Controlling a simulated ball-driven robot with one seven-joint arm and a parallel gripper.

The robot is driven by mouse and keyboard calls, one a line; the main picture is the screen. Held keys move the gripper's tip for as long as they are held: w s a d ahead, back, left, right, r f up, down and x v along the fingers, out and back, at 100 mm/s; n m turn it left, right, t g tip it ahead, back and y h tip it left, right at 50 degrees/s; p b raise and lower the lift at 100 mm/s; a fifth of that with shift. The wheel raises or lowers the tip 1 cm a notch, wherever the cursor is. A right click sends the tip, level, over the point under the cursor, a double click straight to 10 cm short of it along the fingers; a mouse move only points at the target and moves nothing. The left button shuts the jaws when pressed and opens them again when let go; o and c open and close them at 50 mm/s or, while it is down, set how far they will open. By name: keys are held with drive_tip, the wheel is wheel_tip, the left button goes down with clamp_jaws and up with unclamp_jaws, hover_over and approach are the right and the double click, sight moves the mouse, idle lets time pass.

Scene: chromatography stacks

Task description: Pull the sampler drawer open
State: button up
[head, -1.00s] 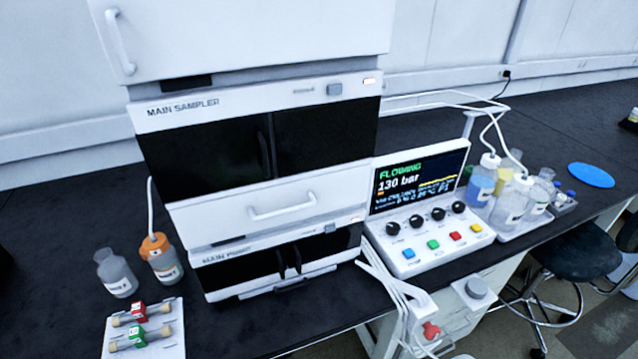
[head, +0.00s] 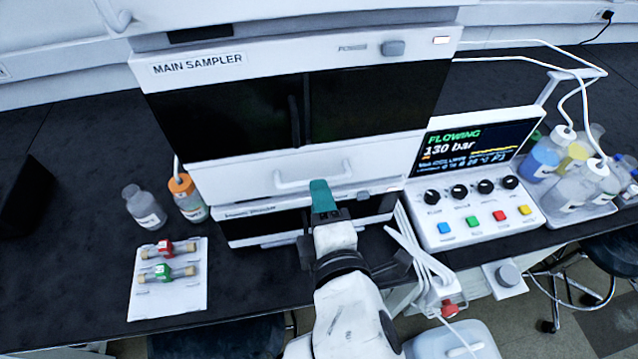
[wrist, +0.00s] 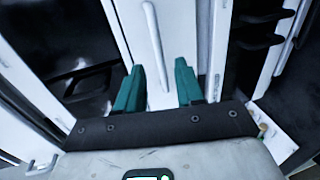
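The sampler drawer (head: 235,190) is a white panel low on the unit labelled MAIN SAMPLER, below two dark doors. It looks closed, flush with the unit. Its white bar handle (head: 292,183) is partly hidden by my gripper (head: 321,190), which is raised in front of the handle's right part. In the wrist view my gripper (wrist: 159,70) has its two green fingers spread apart. The handle (wrist: 153,35) appears as an upright bar ahead of the gap between them. I see no contact with it.
A control panel (head: 470,213) with knobs and coloured buttons stands right of the stack, with bottles (head: 570,175) beyond it. White tubes (head: 425,265) hang near the table's front edge. A white plate (head: 180,305) with two cartridges and two bottles stand at left.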

drive_tip(key=x, duration=0.3)
drive_tip(key=shift+w+f, duration=0.1)
clamp_jaws()
idle(0.4)
idle(1.0)
